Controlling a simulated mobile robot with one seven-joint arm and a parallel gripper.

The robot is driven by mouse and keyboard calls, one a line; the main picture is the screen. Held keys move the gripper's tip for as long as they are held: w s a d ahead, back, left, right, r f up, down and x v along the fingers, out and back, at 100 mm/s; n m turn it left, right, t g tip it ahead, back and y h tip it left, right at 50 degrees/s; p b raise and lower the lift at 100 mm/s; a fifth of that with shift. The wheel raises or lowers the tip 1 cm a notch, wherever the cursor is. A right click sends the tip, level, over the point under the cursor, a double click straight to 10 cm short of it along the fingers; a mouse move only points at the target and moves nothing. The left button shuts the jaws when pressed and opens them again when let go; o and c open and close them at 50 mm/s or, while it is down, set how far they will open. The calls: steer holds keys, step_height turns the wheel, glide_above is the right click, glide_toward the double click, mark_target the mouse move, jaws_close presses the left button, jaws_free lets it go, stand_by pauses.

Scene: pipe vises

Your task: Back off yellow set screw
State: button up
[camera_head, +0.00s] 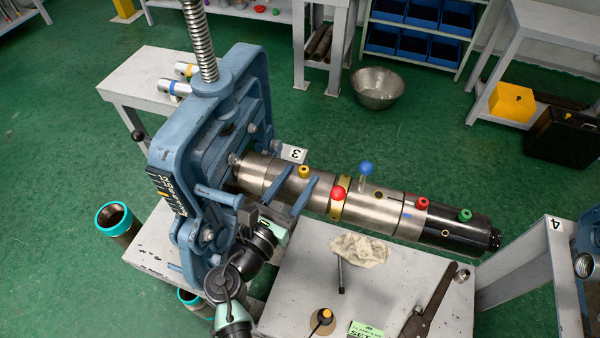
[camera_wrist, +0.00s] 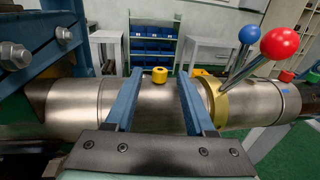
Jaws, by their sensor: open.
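The yellow set screw (camera_head: 304,171) is a small round knob on top of the steel pipe (camera_head: 379,205), close to the blue vise (camera_head: 208,130). In the wrist view the yellow set screw (camera_wrist: 160,75) stands upright on the pipe (camera_wrist: 160,105), between my fingers in the picture and beyond their tips. My gripper (camera_wrist: 157,80) has two blue fingers, spread apart and empty. In the head view my gripper (camera_head: 305,190) is on the near side of the pipe, its fingers pointing toward the pipe. I cannot tell whether the fingers touch the pipe.
A red ball lever (camera_head: 338,192) and a blue ball lever (camera_head: 366,168) rise by the brass collar (camera_head: 340,195), right of the yellow screw. Red and green knobs sit farther right. A cloth (camera_head: 360,250) and tools lie on the near bench. The vise frame stands close on the left.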

steer(key=shift+w+d, duration=0.3)
steer(key=shift+w, duration=0.35)
jaws_close()
